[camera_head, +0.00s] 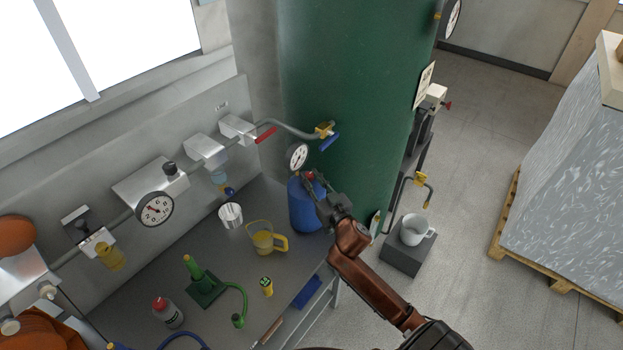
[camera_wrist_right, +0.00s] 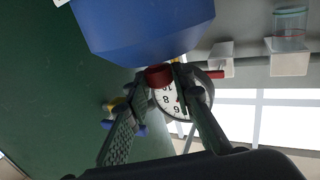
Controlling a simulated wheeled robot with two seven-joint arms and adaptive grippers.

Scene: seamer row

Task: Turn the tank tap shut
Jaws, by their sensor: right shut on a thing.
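The green tank (camera_head: 345,80) stands at the back centre. A brass tap (camera_head: 324,129) with a blue lever (camera_head: 329,142) sits on the pipe at its side; this lever also shows in the right wrist view (camera_wrist_right: 139,129). Another brass tap (camera_head: 421,178) is low on the tank's right, above a white mug. My right gripper (camera_head: 313,184) is below the blue-lever tap, apart from it. It is shut on the red cap (camera_wrist_right: 158,76) of a blue container (camera_head: 303,209), which stands upright on the bench. My left gripper is out of view.
A gauge (camera_head: 297,156) is close beside my right gripper. A yellow jug (camera_head: 264,238) and metal cup (camera_head: 230,214) stand on the bench. The white mug (camera_head: 413,229) is on a dark block. A wrapped pallet (camera_head: 570,190) stands right; floor between is clear.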

